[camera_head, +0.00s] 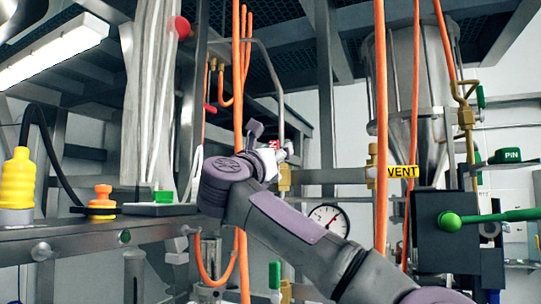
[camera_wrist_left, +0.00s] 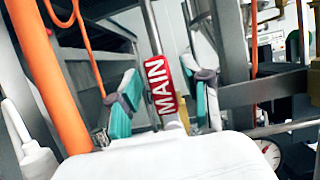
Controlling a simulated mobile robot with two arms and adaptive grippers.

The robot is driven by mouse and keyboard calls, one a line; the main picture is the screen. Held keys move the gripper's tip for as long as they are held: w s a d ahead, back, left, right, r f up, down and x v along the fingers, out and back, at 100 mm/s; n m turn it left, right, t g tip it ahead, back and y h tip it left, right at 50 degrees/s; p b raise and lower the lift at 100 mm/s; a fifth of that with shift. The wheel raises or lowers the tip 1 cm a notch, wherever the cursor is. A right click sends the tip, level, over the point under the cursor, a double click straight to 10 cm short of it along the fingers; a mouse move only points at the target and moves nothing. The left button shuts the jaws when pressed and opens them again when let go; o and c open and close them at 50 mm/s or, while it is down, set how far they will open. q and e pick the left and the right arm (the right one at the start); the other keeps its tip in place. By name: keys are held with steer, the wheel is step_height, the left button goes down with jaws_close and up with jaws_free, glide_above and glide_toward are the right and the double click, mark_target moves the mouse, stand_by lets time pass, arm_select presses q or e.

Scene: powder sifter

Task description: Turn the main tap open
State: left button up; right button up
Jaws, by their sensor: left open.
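The main tap's red part with white MAIN lettering (camera_wrist_left: 159,85) shows in the left wrist view, upright and slightly tilted. It lies between the two teal-tipped fingers of my left gripper (camera_wrist_left: 166,100), which is open with gaps on both sides. I cannot tell how deep the red part sits between the fingers. In the head view my left gripper (camera_head: 283,152) is at the middle, by the vertical grey pipe. A small bit of red (camera_head: 275,143) shows there; most of the tap is hidden by my arm. A brass fitting (camera_head: 284,178) is just below. My right gripper is not in view.
Orange hoses (camera_head: 381,120) hang near my arm. A black-on-yellow VENT label (camera_head: 403,171), a green-handled lever (camera_head: 500,216) and a pressure gauge (camera_head: 328,220) are to the right. A metal shelf (camera_head: 80,238) with a yellow bottle (camera_head: 17,180) is at left.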

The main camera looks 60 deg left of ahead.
arm_select(q)
steer(key=v, duration=1.2)
steer(key=shift+w+f, duration=0.1)
steer(key=shift+w, duration=0.05)
